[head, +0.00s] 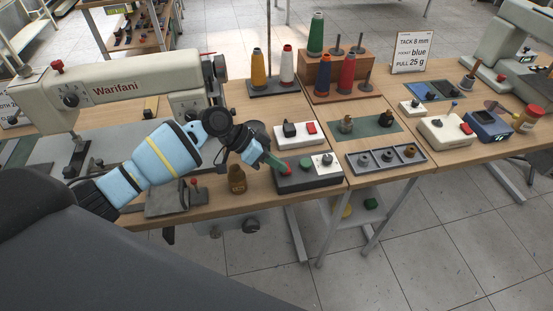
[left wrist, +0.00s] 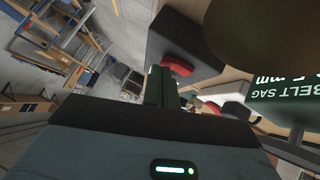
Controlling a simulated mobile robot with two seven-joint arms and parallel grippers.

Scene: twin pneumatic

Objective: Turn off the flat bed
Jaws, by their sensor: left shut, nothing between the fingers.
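The cream sewing machine marked Warifani (head: 120,88) stands at the left of the head view. In front of it and to its right is a dark grey control box (head: 312,180) with a red button (head: 287,170), a green button and a white plate with a black knob. My left gripper (head: 275,161) is shut and empty, its green fingertips right by the red button. The left wrist view shows the green fingers (left wrist: 161,87) beside the red button (left wrist: 178,65) on the dark box (left wrist: 180,35). I cannot tell whether they touch it. My right gripper is out of view.
A white switch box (head: 299,133) with a red switch sits just behind. A brown bottle (head: 237,179) stands close to the left of the dark box. Thread spools (head: 287,66) stand behind. Another machine and a white box (head: 446,131) are at the right.

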